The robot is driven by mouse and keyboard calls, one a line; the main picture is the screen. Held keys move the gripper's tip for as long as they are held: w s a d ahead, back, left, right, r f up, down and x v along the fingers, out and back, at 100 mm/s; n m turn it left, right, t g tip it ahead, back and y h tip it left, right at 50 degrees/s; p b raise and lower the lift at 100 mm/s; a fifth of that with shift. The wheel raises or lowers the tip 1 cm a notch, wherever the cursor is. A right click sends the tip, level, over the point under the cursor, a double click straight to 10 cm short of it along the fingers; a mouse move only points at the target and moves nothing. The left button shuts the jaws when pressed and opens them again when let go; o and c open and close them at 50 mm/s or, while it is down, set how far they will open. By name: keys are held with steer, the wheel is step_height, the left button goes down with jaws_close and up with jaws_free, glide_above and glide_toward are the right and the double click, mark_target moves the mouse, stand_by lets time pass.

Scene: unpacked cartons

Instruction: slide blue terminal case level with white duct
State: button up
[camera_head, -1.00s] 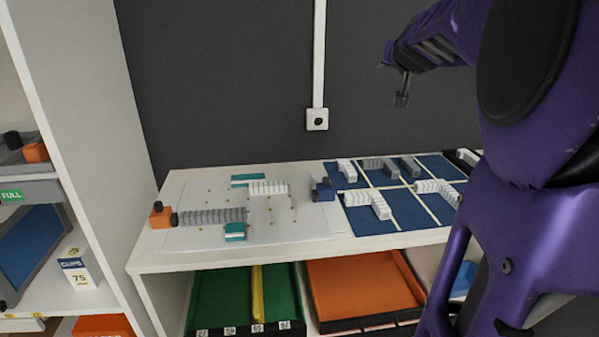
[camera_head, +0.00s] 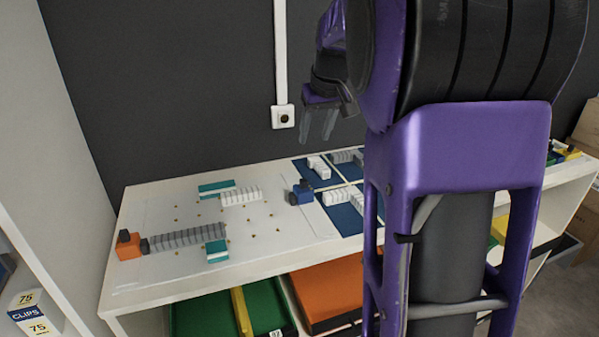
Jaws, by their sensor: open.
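The blue terminal case (camera_head: 301,193) stands on the white bench top, near the left edge of the blue mat. The white duct (camera_head: 241,196), a ribbed white block, lies on the white board to its left, with a clear gap between them. My gripper (camera_head: 322,124) hangs in the air above the back of the bench, in front of the dark wall. Its fingers point down, are apart and hold nothing. It is above the blue case and not touching it.
A grey ribbed duct (camera_head: 187,239) joins an orange case (camera_head: 129,245) at the left. Teal blocks (camera_head: 216,250) lie on the board. The blue mat (camera_head: 345,219) holds more ducts, partly hidden by my arm. Green (camera_head: 210,318) and orange (camera_head: 325,292) trays sit below.

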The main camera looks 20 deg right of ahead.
mark_target(304, 180)
steer(key=b+x, duration=0.2)
steer(key=x, duration=1.5)
steer(key=shift+f, duration=0.25)
jaws_close()
stand_by(0.6)
